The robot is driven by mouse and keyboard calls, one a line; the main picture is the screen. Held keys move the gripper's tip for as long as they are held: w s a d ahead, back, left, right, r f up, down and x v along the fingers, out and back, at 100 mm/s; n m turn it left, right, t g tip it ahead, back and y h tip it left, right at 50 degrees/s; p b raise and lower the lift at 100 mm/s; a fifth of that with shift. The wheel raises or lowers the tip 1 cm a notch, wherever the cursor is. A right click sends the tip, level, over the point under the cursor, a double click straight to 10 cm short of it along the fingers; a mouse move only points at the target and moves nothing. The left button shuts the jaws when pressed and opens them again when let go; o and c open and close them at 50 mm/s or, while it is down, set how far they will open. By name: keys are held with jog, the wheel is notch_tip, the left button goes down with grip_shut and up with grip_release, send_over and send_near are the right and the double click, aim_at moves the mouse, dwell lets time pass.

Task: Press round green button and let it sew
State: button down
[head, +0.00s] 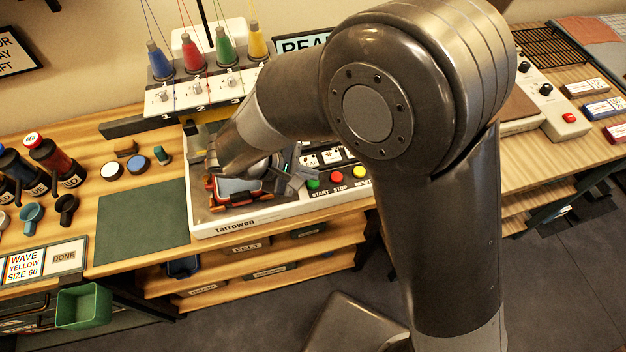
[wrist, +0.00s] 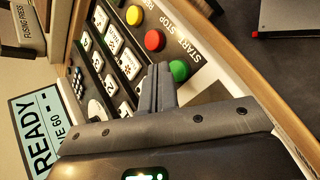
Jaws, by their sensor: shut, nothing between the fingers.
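The round green START button (head: 313,184) is on the front panel of the white embroidery machine (head: 260,216). My gripper (head: 297,178) is just left of the button in the head view. In the wrist view the green button (wrist: 178,71) shows right beside the fingertips (wrist: 161,72), which are shut with nothing between them. Whether they touch the button I cannot tell. The red STOP button (head: 337,178) and yellow RESET button (head: 359,172) are to its right. A display reading READY (wrist: 45,135) shows in the wrist view. An orange-clipped hoop (head: 238,190) is on the machine's bed.
Thread cones (head: 193,57) stand on the machine's top. White-and-black pattern keys (wrist: 130,64) lie close to the fingers. A green mat (head: 140,222) and paint-like jars (head: 52,160) are at left. A card reads WAVE YELLOW SIZE 60 (head: 24,268). My arm hides part of the machine.

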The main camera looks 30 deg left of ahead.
jog(key=shift+f, duration=0.1)
jog(key=shift+f, duration=0.3)
